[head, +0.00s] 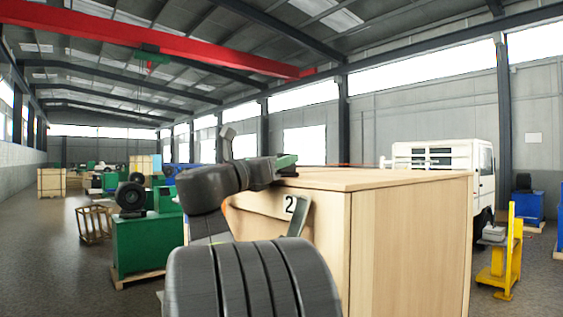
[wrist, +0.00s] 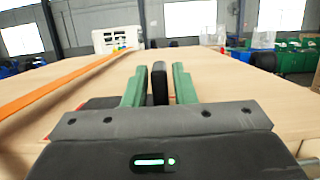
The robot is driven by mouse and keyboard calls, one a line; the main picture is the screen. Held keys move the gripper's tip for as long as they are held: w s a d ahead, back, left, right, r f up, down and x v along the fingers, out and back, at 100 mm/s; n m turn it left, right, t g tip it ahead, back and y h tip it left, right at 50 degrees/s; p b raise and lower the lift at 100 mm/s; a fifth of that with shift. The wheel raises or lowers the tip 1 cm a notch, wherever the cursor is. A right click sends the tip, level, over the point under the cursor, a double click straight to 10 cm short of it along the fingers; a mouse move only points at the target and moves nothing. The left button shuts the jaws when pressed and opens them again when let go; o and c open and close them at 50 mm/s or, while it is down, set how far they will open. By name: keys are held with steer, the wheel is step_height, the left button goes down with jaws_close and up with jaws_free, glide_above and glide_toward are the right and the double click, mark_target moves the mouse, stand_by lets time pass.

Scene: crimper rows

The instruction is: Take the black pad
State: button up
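In the wrist view a black pad (wrist: 159,84) stands upright on the pale wooden top (wrist: 235,75), between the two green fingers of my gripper (wrist: 159,88). A narrow gap shows between the pad and each finger, so the gripper looks open around it. In the head view my gripper (head: 287,161) is low at the near left edge of the large wooden cabinet (head: 410,235), level with its top. I cannot make out the pad in the head view.
An orange strip (wrist: 62,82) runs along the wooden top left of my gripper. The top is clear to the right. A white truck (head: 440,165) stands behind the cabinet, a yellow stand (head: 500,262) right of it, and a green machine (head: 145,240) on the left.

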jaws_close()
steer(key=shift+r, duration=0.15)
steer(key=shift+r, duration=2.35)
